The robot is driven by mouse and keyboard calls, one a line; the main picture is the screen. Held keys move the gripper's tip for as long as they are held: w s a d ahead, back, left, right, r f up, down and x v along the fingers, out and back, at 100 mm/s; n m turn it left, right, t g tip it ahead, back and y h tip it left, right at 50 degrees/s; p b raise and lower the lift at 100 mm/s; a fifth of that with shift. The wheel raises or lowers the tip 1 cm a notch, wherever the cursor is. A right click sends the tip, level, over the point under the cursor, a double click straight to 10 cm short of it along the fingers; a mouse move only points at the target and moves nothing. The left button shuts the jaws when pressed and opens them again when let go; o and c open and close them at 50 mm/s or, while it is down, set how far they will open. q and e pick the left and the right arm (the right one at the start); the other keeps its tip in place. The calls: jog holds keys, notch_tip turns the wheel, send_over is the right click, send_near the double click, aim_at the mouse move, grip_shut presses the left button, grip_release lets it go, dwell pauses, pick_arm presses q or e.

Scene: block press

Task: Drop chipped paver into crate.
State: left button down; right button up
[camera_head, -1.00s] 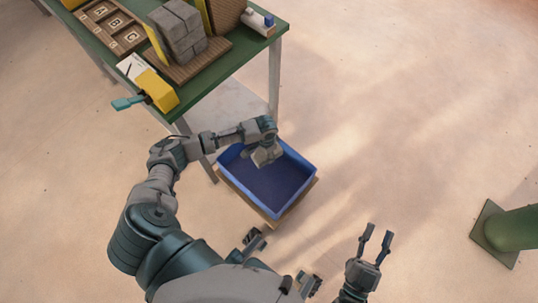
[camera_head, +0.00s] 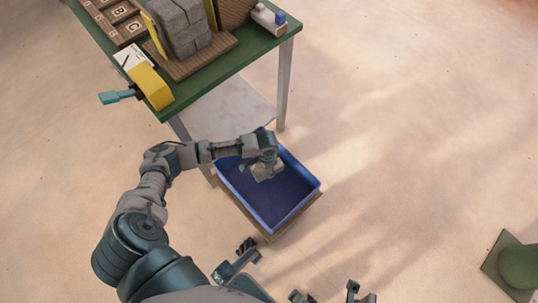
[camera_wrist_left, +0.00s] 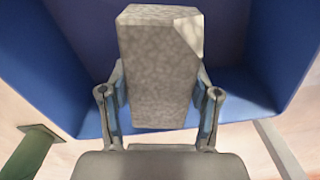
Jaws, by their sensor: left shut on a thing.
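The chipped paver (camera_wrist_left: 158,75) is a grey block with a pale broken corner at its upper right in the left wrist view. My left gripper (camera_head: 264,166) is shut on it, one finger on each side. In the head view the paver (camera_head: 268,174) hangs below the gripper, over the far part of the blue crate (camera_head: 302,167). I cannot tell how high it is above the crate floor. The crate's blue walls (camera_wrist_left: 75,60) surround the paver in the wrist view. My right gripper (camera_head: 362,292) shows only its fingertips at the bottom edge, apart and empty.
The crate stands on a wooden base beside a green table (camera_head: 230,66). The table carries stacked grey pavers (camera_head: 182,28), a yellow clamp-like tool (camera_head: 151,86) and lettered wooden trays (camera_head: 120,12). A green post on a base (camera_head: 515,265) stands at the right. The floor between is clear.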

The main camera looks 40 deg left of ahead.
pick_arm(q)
jog(key=shift+d+r, duration=0.1)
jog(key=shift+r, duration=0.15)
jog(key=shift+c, duration=1.1)
grip_release()
jog(key=shift+o, duration=0.2)
jog(key=shift+f, duration=0.15)
notch_tip(320, 180, up, 12)
